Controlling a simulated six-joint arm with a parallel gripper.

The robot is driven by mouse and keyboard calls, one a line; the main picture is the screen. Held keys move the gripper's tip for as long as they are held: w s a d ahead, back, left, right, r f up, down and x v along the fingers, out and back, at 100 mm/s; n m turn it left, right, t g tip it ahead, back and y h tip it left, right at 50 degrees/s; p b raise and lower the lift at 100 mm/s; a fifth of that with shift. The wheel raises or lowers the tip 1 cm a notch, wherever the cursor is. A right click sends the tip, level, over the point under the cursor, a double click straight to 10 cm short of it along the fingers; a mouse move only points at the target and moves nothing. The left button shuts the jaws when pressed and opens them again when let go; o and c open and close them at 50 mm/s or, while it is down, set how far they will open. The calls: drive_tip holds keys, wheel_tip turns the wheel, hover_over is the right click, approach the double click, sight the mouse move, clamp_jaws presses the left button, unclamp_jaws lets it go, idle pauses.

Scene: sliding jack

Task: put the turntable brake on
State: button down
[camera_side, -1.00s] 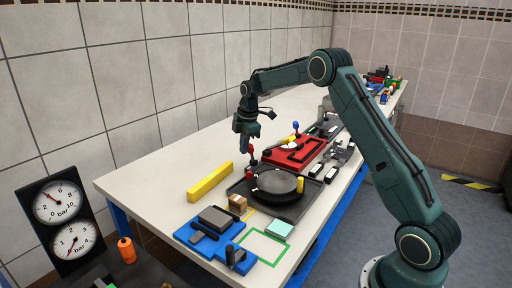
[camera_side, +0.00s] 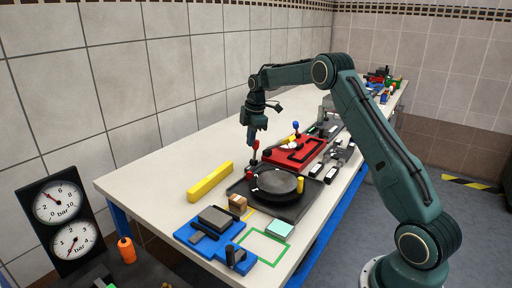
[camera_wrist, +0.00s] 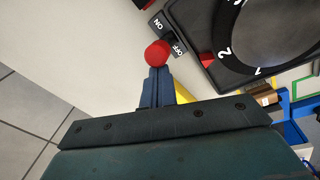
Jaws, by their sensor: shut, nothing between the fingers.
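The turntable (camera_side: 277,181) is a dark disc on a dark tray. In the wrist view its numbered dial (camera_wrist: 270,35) fills the upper right. The brake lever has a red ball knob (camera_side: 256,145) and stands at the tray's far corner. In the wrist view the knob (camera_wrist: 157,53) is beside a dark plate (camera_wrist: 168,34) marked ON and OFF, closer to OFF in the picture. The lever's stem is mostly hidden there. My gripper (camera_side: 251,141) is shut and empty, its fingertips right at the knob. Its fingers (camera_wrist: 157,73) appear to touch or nearly touch it.
A yellow bar (camera_side: 210,182) lies left of the tray. A red panel (camera_side: 297,153) stands behind it. A wooden block (camera_side: 238,203) and blue fixtures (camera_side: 206,231) are in front. The table is clear along the wall side.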

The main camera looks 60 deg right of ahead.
drive_tip(key=shift+d+f, duration=0.1)
drive_tip(key=shift+d, duration=1.15)
drive_tip(key=shift+s+d+f, duration=0.1)
drive_tip(key=shift+d+f, duration=0.1)
drive_tip(key=shift+d, duration=0.3)
wheel_tip(320, 180, up, 12)
drive_tip(key=s+a, duration=0.1)
drive_tip(key=shift+a+r, duration=0.15)
drive_tip(key=shift+r, duration=0.05)
